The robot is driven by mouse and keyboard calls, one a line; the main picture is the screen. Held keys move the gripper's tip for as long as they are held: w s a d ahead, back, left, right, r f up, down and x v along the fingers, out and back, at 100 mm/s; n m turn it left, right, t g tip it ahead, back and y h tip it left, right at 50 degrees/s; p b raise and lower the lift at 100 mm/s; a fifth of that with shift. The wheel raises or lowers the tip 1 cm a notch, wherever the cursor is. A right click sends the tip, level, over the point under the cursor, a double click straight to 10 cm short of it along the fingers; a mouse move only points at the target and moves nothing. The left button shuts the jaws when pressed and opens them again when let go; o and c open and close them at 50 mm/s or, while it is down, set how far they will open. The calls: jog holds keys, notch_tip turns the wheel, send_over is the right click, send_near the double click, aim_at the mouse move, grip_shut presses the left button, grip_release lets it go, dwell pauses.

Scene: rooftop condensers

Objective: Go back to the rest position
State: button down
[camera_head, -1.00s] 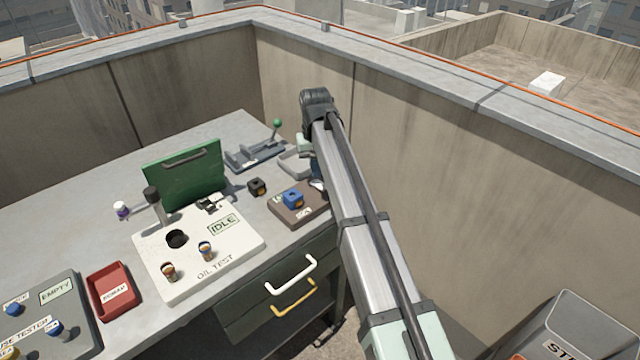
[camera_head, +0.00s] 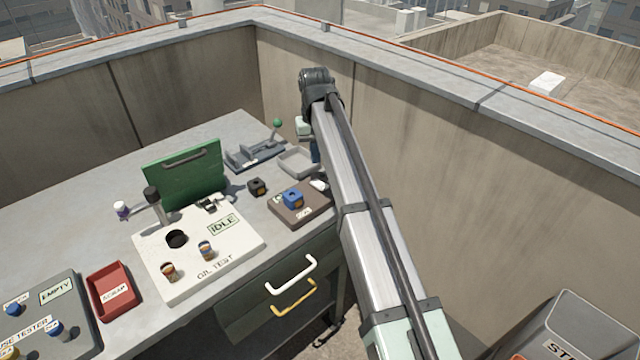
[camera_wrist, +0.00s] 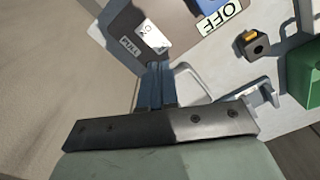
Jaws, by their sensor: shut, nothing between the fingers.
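My gripper shows in the wrist view (camera_wrist: 155,86) with its dark blue fingers together and nothing between them. In the head view it is mostly hidden behind my arm, at the right end of the bench. It is near the brown board (camera_head: 285,212), which carries a blue block (camera_head: 293,198) and a white lever (camera_head: 319,185). In the wrist view the lever (camera_wrist: 152,37) reads ON, and the board has PULL and OFF labels. I cannot tell the exact gap between fingertips and board.
A grey tray (camera_head: 291,158) and a grey lever fixture (camera_head: 255,156) stand close by. A black block (camera_head: 257,187), the white OIL TEST panel (camera_head: 186,272) and a green panel (camera_head: 180,187) are to the left. A concrete wall (camera_head: 430,190) rises beside my arm.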

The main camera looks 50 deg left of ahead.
dwell(0.3)
jog(key=w+d+f+m+h, duration=0.1)
jog(key=w+d+f+m, duration=0.2)
jog(key=w+d+f, duration=1.2)
jog(key=s+d+f+m+g+h, duration=0.1)
jog(key=s+d+f, duration=0.1)
jog(key=d+f, duration=1)
jog(key=s+d+f+g, duration=0.1)
jog(key=s+d+f, duration=0.1)
jog(key=d+f, duration=1.05)
jog(key=s+d+f+m+g, duration=0.1)
jog(key=s+d+f, duration=0.4)
jog(key=s+d, duration=0.5)
jog(key=s+d+f+m+g+y, duration=0.1)
jog(key=s+d+f+m, duration=0.3)
jog(key=s+d, duration=0.6)
jog(key=s+d+f+m+g+y, duration=0.1)
jog(key=s+d+f+m+g, duration=0.1)
jog(key=s+d+f, duration=0.5)
jog(key=s+d+m, duration=0.1)
jog(key=s+d, duration=0.3)
jog(key=d, duration=0.4)
jog(key=shift+d+g, duration=0.3)
jog(key=shift+g, duration=0.1)
